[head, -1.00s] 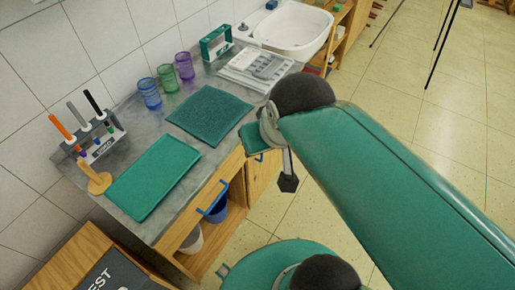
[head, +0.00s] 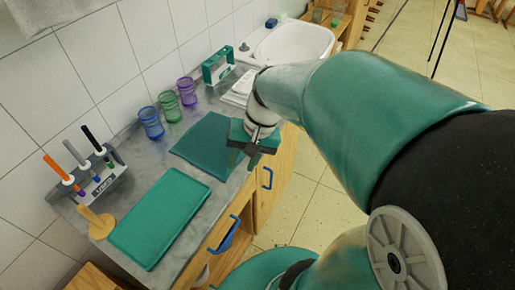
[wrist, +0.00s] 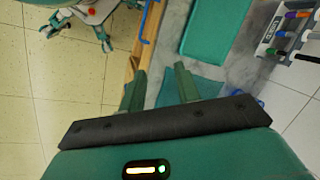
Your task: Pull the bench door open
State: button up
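The bench door (head: 276,182) is the wooden front at the right part of the bench, with a vertical blue handle (head: 267,178) on it. The door looks closed. My gripper (head: 243,160) is above the bench's front edge, left of and higher than that handle and apart from it. In the wrist view my gripper (wrist: 159,88) has its two green fingers spread with nothing between them. A second blue handle (head: 224,235) is on the drawer front to the left; a blue handle also shows in the wrist view (wrist: 146,22).
On the grey worktop are a green tray (head: 160,215), a dark green mat (head: 205,145), several coloured glasses (head: 170,107) and a marker rack (head: 100,180). A white sink (head: 295,45) is at the back. The tiled floor (head: 318,205) right of the bench is open.

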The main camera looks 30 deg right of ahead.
jog(key=w+d+f+m+t+y, duration=0.2)
jog(key=d+f+m+y, duration=0.2)
jog(key=d+f+m, duration=0.3)
jog(key=w+d+f+m+t+y, duration=0.2)
jog(key=d+f+m+y, duration=0.25)
jog(key=f, duration=0.55)
jog(key=s+d+f+m+t+h, duration=0.2)
jog(key=d+f+m+t, duration=0.25)
jog(key=f, duration=0.25)
jog(key=s+d+f+m+t+h, duration=0.2)
jog(key=s+d+f+m+t, duration=0.15)
jog(key=f+m, duration=0.3)
jog(key=s+d+f+m+t+h, duration=0.2)
jog(key=d+f+m+t+h, duration=0.15)
jog(key=f, duration=0.35)
jog(key=a+r+x, duration=0.1)
jog(key=x, duration=1.3)
jog(key=shift+m+t+y, duration=0.3)
jog(key=shift+t+y, duration=0.1)
jog(key=shift+t, duration=0.05)
jog(key=shift+s, duration=0.1)
grip_shut()
